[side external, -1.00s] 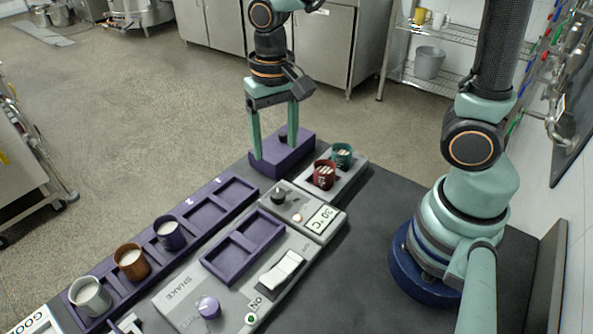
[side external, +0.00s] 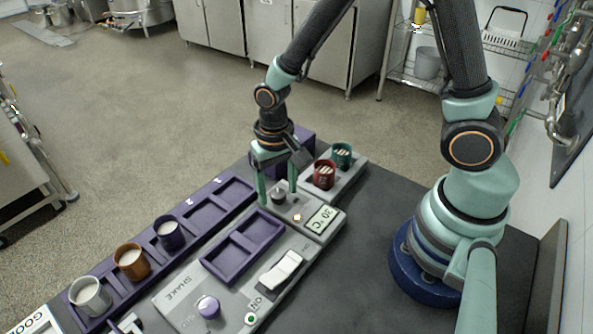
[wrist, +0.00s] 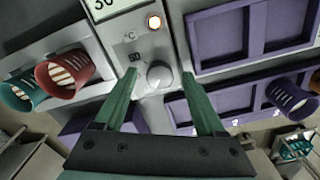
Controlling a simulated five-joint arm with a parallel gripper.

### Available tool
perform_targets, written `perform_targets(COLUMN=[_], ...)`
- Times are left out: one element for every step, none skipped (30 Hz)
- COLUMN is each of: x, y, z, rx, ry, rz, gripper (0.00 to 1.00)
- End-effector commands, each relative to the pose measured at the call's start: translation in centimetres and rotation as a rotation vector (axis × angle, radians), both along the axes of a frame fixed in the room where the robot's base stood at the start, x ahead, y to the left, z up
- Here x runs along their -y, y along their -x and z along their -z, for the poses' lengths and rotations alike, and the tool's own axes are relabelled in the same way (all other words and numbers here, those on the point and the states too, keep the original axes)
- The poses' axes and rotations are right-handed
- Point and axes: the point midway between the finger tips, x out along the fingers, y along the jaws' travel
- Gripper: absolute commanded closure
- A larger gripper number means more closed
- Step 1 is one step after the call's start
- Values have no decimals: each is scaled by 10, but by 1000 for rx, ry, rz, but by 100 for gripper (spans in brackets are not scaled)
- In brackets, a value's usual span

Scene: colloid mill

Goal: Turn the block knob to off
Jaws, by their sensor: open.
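The block knob (side external: 279,195) is a small round dial on the grey panel beside the temperature display (side external: 322,219). In the wrist view the two green fingers (wrist: 161,62) stand on either side of the knob, with gaps between. An indicator lamp (side external: 297,217) next to the display glows orange-white.
Red (side external: 324,174) and green (side external: 342,156) cups stand in a grey holder close to my gripper's right. A purple block (side external: 304,138) is behind. An empty purple tray (side external: 243,247), a white rocker switch (side external: 281,269) and a purple shake knob (side external: 208,307) lie in front.

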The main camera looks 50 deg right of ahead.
Motion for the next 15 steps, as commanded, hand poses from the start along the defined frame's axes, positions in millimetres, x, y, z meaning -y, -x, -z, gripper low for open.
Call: perform_targets(x=[0, 0, 0, 0, 0, 0, 0, 0, 0, 0, 0, 0, 0, 0, 0], y=[0, 0, 0, 0, 0, 0, 0, 0, 0, 0, 0, 0, 0, 0, 0], z=[1, 1, 1, 1, 1, 1, 1, 1, 1, 1, 1, 1, 1, 1, 1], rx=[0, 0, 0, 0, 0, 0, 0, 0, 0, 0, 0, 0, 0, 0, 0], ry=[0, 0, 0, 0, 0, 0, 0, 0, 0, 0, 0, 0, 0, 0, 0], rz=[0, 0, 0, 0, 0, 0, 0, 0, 0, 0, 0, 0, 0, 0, 0], gripper=[28, 28, 28, 28, 28, 28, 28, 28, 43, 55, 66, 82, 93, 100, 100])
